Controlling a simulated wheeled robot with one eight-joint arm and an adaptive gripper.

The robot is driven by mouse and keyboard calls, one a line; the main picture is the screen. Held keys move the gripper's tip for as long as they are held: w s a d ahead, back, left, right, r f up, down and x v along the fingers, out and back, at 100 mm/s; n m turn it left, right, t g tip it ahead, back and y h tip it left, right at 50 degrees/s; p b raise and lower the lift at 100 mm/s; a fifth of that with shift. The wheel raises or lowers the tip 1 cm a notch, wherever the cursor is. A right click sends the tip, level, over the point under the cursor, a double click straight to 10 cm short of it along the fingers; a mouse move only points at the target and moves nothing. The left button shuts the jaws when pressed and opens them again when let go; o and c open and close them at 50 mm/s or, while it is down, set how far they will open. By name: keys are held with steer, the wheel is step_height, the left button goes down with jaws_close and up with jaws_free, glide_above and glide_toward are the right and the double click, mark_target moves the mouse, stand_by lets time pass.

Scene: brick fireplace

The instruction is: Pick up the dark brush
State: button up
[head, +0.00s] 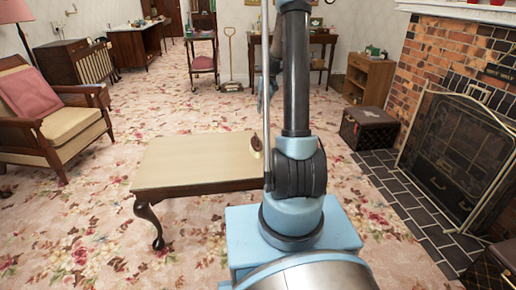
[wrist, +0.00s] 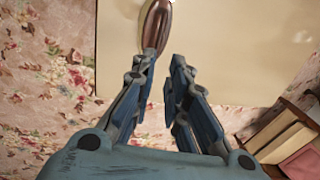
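The dark brush (head: 256,146) lies near the right end of a cream-topped table, partly hidden by my arm in the head view. In the wrist view the brush (wrist: 156,24) shows as a glossy reddish-brown shape at the top, cut off by the frame edge. My gripper (wrist: 162,62) has its two blue fingers apart with nothing between them. The brush's near end is close to the left fingertip in the picture. I cannot tell whether they touch. The gripper is mostly hidden behind my arm in the head view.
The low table (head: 195,162) has a bare top apart from the brush. An armchair (head: 50,115) stands at left, a brick fireplace with a screen (head: 455,150) at right. A dark chest (head: 369,129) is by the hearth. Floral carpet left of the table is open.

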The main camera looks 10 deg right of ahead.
mark_target(256, 135)
steer(key=a+f, duration=0.1)
steer(key=f, duration=0.4)
steer(key=a+f, duration=0.1)
steer(key=f, duration=0.5)
steer(key=a+f, duration=0.1)
steer(key=f, duration=0.4)
steer(key=shift+s+a+f, duration=0.1)
steer(key=shift+s+f, duration=0.05)
steer(key=shift+f, duration=0.2)
jaws_close()
steer(key=shift+r, duration=0.1)
step_height(256, 135, up, 10)
steer(key=shift+f, duration=0.1)
stand_by(0.5)
